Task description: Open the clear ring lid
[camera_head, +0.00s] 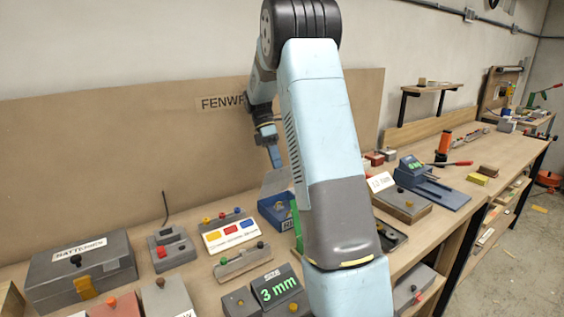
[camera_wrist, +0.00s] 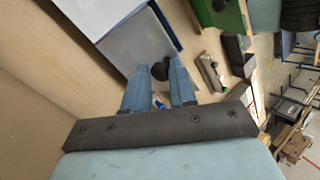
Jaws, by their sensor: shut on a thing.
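The blue box (camera_head: 272,213) has a label starting "RI", with the rest hidden behind my arm. Its greyish clear lid (camera_head: 275,182) shows above the box and looks tilted up; the exact angle is hard to tell. In the wrist view the lid (camera_wrist: 122,50) is a pale flat panel with a dark round knob (camera_wrist: 160,70). My gripper (camera_head: 275,160) is at the lid's upper edge. In the wrist view my gripper's two blue fingers (camera_wrist: 160,76) stand either side of the knob and are shut on it.
A panel with yellow, red and blue labels (camera_head: 231,234) and a grey knobbed bar (camera_head: 243,263) are near the box. A grey case (camera_head: 80,272) sits at left, a "3 mm" block (camera_head: 277,289) in front. The backboard (camera_head: 130,150) is close behind.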

